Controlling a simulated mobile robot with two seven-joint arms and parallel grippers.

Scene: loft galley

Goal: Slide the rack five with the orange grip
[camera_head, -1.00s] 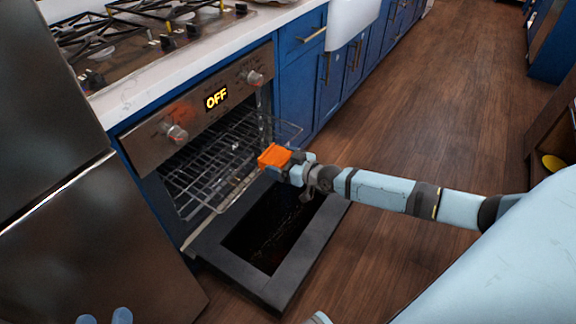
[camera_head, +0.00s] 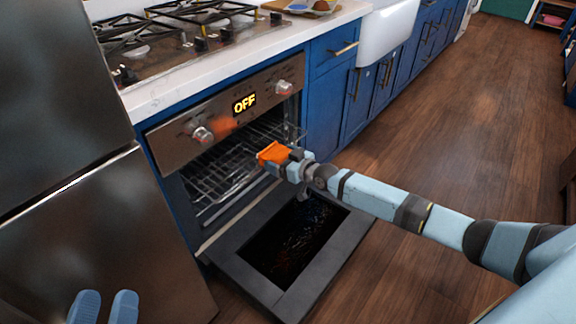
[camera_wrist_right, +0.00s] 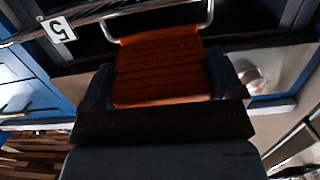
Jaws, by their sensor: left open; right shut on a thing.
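The oven rack (camera_head: 222,168) is a wire rack in the open oven, and most of it is inside the cavity. Its orange grip (camera_head: 272,153) is at the front, above the lowered door. My right gripper (camera_wrist_right: 165,82) is shut on the ribbed orange grip, with one finger on each side of it. My left gripper (camera_head: 103,308) shows two blue fingers apart at the lower left, open and empty, away from the rack.
The dark oven door (camera_head: 290,245) hangs open below the rack. A steel fridge (camera_head: 80,200) stands close on the left. Blue cabinets (camera_head: 340,95) run along the right of the oven. The wooden floor (camera_head: 440,130) is clear.

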